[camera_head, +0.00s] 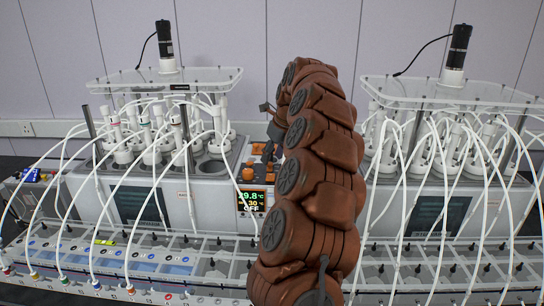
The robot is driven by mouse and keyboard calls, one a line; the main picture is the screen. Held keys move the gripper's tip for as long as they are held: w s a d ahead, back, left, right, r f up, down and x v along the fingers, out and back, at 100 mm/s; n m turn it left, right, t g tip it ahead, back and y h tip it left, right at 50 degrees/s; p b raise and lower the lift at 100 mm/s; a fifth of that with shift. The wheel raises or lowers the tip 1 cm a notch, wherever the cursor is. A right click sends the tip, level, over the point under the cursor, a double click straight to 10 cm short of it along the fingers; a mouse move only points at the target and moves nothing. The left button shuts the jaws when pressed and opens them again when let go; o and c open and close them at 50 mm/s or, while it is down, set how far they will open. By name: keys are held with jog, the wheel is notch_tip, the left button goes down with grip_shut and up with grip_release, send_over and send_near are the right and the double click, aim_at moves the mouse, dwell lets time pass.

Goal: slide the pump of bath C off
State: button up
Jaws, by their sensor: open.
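A bath controller with a lit display (252,201) stands between two water baths. The display reads about 29.8 °C, set 30, with OFF below. Orange-and-dark pump parts (247,173) sit on top of it. My brown arm comes up from below, right of the controller, and bends away. My gripper (268,128) is small, dark and open, above and behind the orange parts. I cannot tell whether it touches them. My arm hides the controller's right side and part of the right bath. No letter marking bath C is legible.
The left bath (176,212) and right bath (431,228) hold several white bottles with thin tubes. Clear plates with dark motors (164,38) stand above them. A long compartmented tray (190,266) runs along the front. White tubes arch down to it on both sides of my arm.

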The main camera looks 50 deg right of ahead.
jog(key=shift+x, duration=0.95)
grip_shut()
